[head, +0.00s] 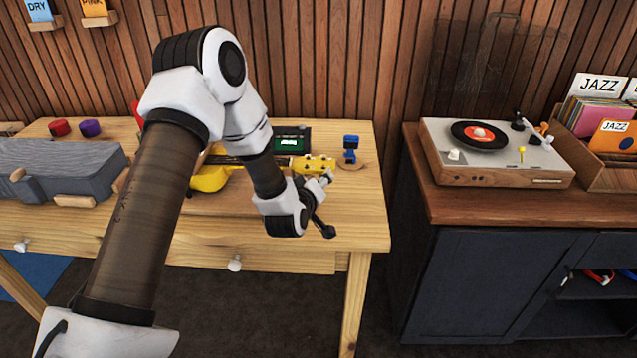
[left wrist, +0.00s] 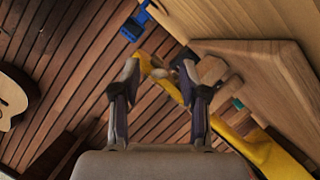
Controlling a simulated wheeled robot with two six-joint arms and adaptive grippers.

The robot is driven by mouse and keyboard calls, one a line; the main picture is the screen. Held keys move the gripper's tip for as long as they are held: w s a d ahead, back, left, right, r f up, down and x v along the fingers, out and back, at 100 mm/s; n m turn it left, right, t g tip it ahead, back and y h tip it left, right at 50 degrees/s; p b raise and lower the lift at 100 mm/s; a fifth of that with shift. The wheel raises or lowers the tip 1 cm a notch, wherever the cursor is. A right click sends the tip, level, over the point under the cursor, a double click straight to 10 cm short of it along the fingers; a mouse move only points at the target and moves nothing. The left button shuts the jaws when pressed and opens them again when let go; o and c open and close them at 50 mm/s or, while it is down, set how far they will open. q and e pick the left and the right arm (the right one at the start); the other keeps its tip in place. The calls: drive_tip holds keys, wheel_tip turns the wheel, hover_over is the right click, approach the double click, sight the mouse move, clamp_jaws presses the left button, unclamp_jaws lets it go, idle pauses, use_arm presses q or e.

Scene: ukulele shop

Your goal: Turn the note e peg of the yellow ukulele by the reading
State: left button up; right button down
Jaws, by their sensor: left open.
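The yellow ukulele (head: 208,180) lies on the wooden table, its body partly hidden behind my left arm. Its yellow headstock (head: 314,163) points right, with small pegs along its edges. A dark device with a lit green display (head: 291,141) stands behind the neck; I cannot make out its reading. My left gripper (head: 326,205) is open, near the headstock on its front side. In the left wrist view, the yellow headstock (left wrist: 174,88) and a pale peg (left wrist: 159,73) show between the spread fingers (left wrist: 160,78). I cannot tell which note the peg is for. My right gripper is not in view.
A blue item (head: 350,145) stands on a round wooden base right of the headstock. A cabinet with a record player (head: 490,150) stands beyond a gap at right.

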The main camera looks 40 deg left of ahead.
use_arm(q)
drive_tip(key=v, duration=1.2)
drive_tip(key=s+d+f+m+g+h+p, duration=0.1)
drive_tip(key=s+d+f+m+g, duration=0.25)
drive_tip(key=f, duration=0.55)
drive_tip(key=s+d+f+m+g+h+p, duration=0.1)
drive_tip(key=s+d+f+g+h, duration=0.1)
drive_tip(key=s+d+f, duration=0.5)
drive_tip(key=s+d+f+m+g+h, duration=0.1)
drive_tip(key=s+f+m+g, duration=0.5)
drive_tip(key=s, duration=0.9)
wheel_tip(320, 180, down, 5)
drive_tip(key=g, duration=0.2)
drive_tip(key=shift+s+d+m+g, duration=0.2)
drive_tip(key=shift+d+m+g, duration=0.05)
drive_tip(key=shift+m+g, duration=0.1)
drive_tip(key=shift+s+r, duration=0.1)
drive_tip(key=shift+r, duration=0.1)
